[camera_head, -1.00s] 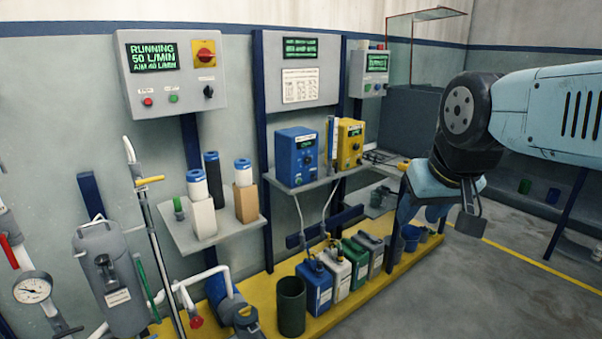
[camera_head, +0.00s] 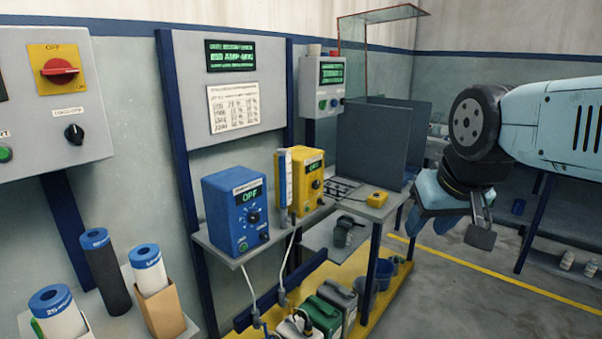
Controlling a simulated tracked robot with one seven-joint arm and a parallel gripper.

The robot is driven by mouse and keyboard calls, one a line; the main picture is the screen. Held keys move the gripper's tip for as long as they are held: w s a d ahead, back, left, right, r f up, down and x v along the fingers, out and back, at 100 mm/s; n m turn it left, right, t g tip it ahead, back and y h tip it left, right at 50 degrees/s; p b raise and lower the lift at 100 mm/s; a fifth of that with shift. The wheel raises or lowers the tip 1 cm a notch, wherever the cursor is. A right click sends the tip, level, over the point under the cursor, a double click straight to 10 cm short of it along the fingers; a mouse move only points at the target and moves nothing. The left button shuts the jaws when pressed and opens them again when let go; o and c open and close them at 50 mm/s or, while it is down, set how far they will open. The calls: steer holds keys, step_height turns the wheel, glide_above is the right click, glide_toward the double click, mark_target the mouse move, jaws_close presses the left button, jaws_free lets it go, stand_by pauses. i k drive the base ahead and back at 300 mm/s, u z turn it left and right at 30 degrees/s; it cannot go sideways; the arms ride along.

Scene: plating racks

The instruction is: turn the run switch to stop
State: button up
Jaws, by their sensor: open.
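No label reading run switch is legible. A grey control panel (camera_head: 50,110) at the left has a red rotary handle (camera_head: 59,71) on a yellow plate and, below it, a black knob (camera_head: 74,134) with a small label. A blue box (camera_head: 236,208) on the shelf shows green display text and a dial (camera_head: 253,217). A yellow box (camera_head: 301,180) beside it also has a display and knob. My gripper (camera_head: 462,228) is open and empty at the right, pointing down, well apart from all these controls.
A small grey panel (camera_head: 322,87) with buttons hangs on the back post. Blue-capped cylinders (camera_head: 146,268) stand on the lower left shelf. Cans (camera_head: 337,304) stand on a yellow base. A dark screen (camera_head: 373,143) stands behind the shelf end. Open floor (camera_head: 440,290) lies at the right.

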mark_target(322, 104)
steer(key=u, duration=0.1)
steer(key=k, duration=0.55)
steer(key=z, duration=0.35)
steer(key=i, duration=0.45)
steer(key=z, duration=0.6)
steer(key=i, duration=1.2)
steer(key=u, duration=0.65)
